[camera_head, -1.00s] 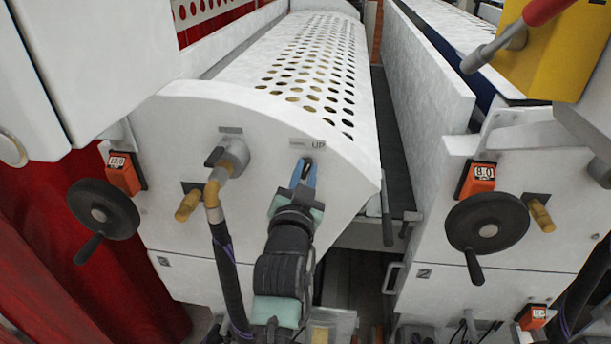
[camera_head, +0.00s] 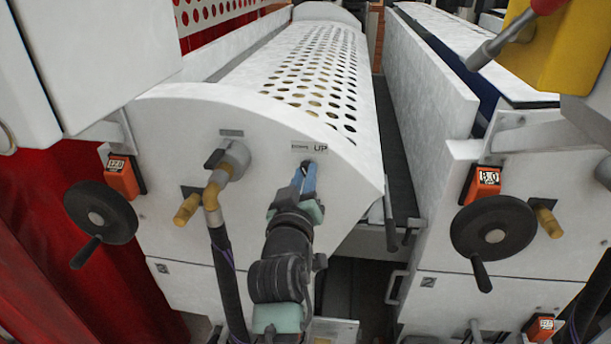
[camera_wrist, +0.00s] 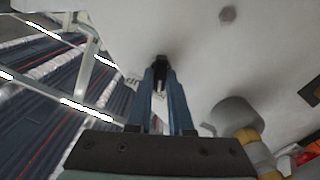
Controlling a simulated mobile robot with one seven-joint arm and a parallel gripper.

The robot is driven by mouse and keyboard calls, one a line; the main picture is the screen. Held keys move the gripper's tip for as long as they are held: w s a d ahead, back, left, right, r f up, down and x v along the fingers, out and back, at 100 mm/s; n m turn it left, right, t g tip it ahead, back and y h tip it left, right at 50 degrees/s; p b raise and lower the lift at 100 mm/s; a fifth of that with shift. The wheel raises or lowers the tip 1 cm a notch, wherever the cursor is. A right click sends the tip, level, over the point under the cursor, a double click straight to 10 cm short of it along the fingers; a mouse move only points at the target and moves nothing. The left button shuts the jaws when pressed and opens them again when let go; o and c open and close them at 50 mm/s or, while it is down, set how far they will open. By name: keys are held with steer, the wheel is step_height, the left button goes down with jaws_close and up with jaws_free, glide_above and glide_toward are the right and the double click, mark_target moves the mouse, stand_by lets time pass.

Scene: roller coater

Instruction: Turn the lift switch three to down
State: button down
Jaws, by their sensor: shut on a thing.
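The lift switch is a small black knob (camera_wrist: 160,62) on the white machine face, under a label (camera_head: 308,147) whose readable part says UP. My gripper (camera_head: 307,170) reaches the switch from below in the head view. In the wrist view, its two blue fingers (camera_wrist: 160,75) are closed on the black knob, one on each side. The fingers hide most of the knob, so its exact angle is hard to tell.
A valve with a hose (camera_head: 218,182) is just left of my arm. Black handwheels stand left (camera_head: 100,212) and right (camera_head: 492,236), beside orange counters. A perforated white cover (camera_head: 310,75) is above. A dark gap opens right of the panel.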

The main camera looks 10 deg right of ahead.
steer(key=shift+n, duration=0.5)
steer(key=c, duration=0.8)
jaws_free()
steer(key=b+v, duration=0.4)
steer(key=v, duration=0.9)
steer(key=s+a+r+t+y, duration=0.2)
steer(key=s+r+t, duration=0.1)
steer(key=r, duration=0.7)
steer(key=s+a+r+m+t+y, duration=0.1)
steer(key=s+a+r+t+y, duration=0.1)
steer(key=r, duration=0.9)
steer(key=s+a+r+t+y, duration=0.3)
steer(key=s+r, duration=0.5)
steer(key=r, duration=0.3)
steer(key=shift+a+r+m+t, duration=0.15)
steer(key=shift+a+t, duration=0.15)
steer(key=shift+t, duration=0.4)
steer(key=shift+a+r+m+t, duration=0.15)
steer(key=shift+a+t, duration=0.1)
steer(key=shift+t, duration=0.45)
